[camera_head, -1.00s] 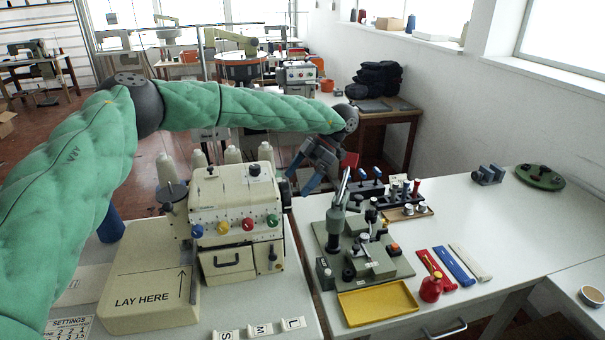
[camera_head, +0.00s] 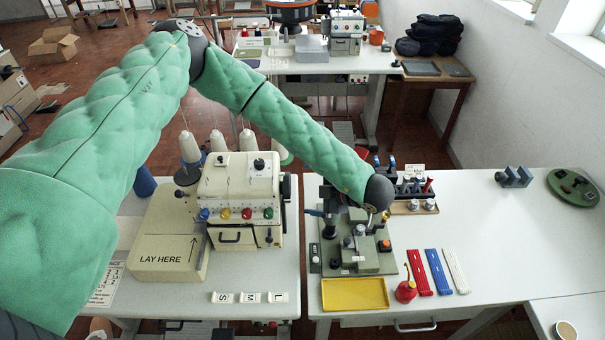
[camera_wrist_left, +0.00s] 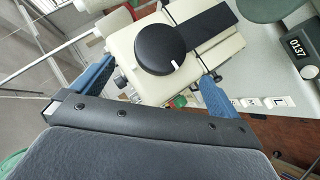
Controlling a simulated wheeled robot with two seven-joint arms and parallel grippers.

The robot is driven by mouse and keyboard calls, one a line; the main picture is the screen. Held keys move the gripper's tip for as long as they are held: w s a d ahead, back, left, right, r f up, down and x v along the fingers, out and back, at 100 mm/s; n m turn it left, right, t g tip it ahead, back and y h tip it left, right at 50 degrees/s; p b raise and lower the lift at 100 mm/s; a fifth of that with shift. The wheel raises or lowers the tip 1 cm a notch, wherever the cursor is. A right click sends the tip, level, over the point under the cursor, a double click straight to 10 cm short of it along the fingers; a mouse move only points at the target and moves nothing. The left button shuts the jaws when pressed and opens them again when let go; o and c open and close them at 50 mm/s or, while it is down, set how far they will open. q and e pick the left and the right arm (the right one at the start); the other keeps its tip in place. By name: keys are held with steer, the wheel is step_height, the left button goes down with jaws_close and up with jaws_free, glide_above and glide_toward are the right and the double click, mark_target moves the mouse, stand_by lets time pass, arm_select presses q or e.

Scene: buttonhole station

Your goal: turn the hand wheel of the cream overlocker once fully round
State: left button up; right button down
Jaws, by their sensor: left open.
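The cream overlocker (camera_head: 237,187) stands on the left table, with colored knobs along its front. Its dark hand wheel (camera_head: 288,187) is on its right side. In the left wrist view the wheel (camera_wrist_left: 160,49) is a round black knob with a white mark at its lower edge. My left gripper (camera_wrist_left: 158,72) is open, its two blue fingers apart on either side of the wheel in that view, with no clear contact. In the head view the left gripper (camera_head: 318,212) is right of the wheel, partly hidden by the forearm. My right gripper is not in view.
A green-grey press (camera_head: 358,243) stands on the right table close by the left hand. Thread cones (camera_head: 217,141) stand behind the overlocker. A gap separates the two tables.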

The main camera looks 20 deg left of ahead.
mark_target(286, 188)
arm_select(q)
steer(key=p+x, duration=0.3)
steer(key=x, duration=0.4)
steer(key=shift+a+p, duration=0.35)
steer(key=shift+a, duration=0.05)
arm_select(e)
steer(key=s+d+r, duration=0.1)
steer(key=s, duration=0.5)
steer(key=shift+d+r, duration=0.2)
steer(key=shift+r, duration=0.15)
arm_select(q)
steer(key=shift+f, duration=0.1)
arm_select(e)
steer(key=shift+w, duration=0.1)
arm_select(q)
steer(key=c, duration=0.9)
